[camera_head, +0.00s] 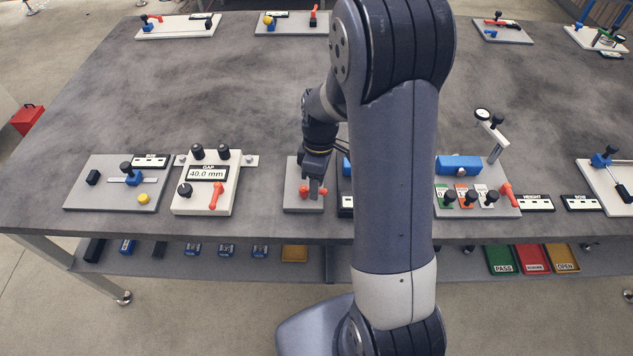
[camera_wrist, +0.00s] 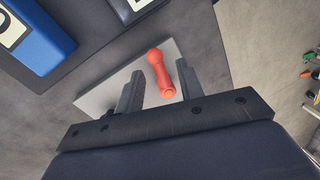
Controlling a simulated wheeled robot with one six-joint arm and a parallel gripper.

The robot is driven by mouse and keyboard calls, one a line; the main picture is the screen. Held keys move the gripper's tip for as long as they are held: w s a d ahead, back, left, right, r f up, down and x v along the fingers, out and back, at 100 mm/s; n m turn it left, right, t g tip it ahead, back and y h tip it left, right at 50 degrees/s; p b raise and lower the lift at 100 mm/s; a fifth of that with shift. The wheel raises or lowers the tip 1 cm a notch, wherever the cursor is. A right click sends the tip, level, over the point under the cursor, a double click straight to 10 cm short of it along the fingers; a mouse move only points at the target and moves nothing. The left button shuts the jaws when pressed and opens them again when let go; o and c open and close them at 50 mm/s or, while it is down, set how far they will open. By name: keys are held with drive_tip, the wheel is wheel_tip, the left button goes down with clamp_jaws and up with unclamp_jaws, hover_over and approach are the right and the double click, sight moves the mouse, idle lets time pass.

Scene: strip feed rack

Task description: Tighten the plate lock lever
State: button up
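The orange-red lock lever (camera_wrist: 161,75) sits on a light grey plate (camera_wrist: 101,96) near the table's front edge. In the head view the lever (camera_head: 304,190) shows on both sides of my fingers and its middle is hidden. My gripper (camera_head: 314,187) points down over this plate. In the wrist view my gripper (camera_wrist: 159,80) is open, with one finger on each side of the lever. A gap shows between the left finger and the lever. The right finger looks very close to it; I cannot tell whether it touches.
Left of the plate stands a white gauge block (camera_head: 208,195) reading 40.0 mm, with an orange lever. A blue block (camera_wrist: 32,38) lies near in the wrist view. To the right, a fixture with a blue block (camera_head: 459,165) stands beyond my arm. The table's middle is clear.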

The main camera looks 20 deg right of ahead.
drive_tip(key=shift+f, duration=0.25)
clamp_jaws()
